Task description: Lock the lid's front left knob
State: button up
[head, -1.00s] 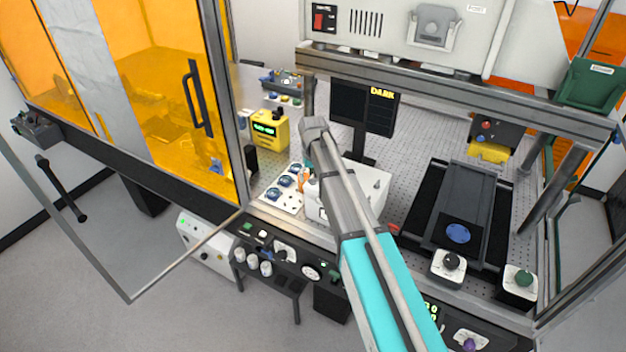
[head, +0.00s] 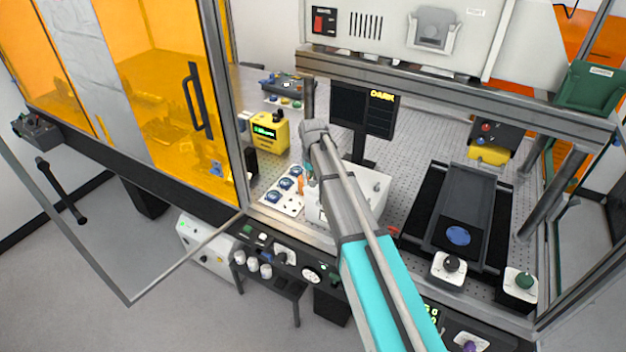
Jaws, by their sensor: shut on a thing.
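The white box with the lid (head: 372,183) stands on the perforated bench just right of my arm's wrist. A small knob shows on its right part. The knob and the fingertips are hidden, so I cannot tell how the knob is turned.
A white plate with blue round pieces (head: 285,184) lies just left of the box. A yellow meter (head: 269,131) and a dark monitor (head: 364,108) stand behind. A black slide stage (head: 466,203) is at right. A control panel (head: 312,274) runs along the front.

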jog(key=shift+m, duration=0.3)
jog(key=m, duration=0.3)
jog(key=shift+m, duration=2)
jog(key=o, duration=1.2)
jog(key=shift+c, duration=0.2)
jog(key=shift+n, duration=0.5)
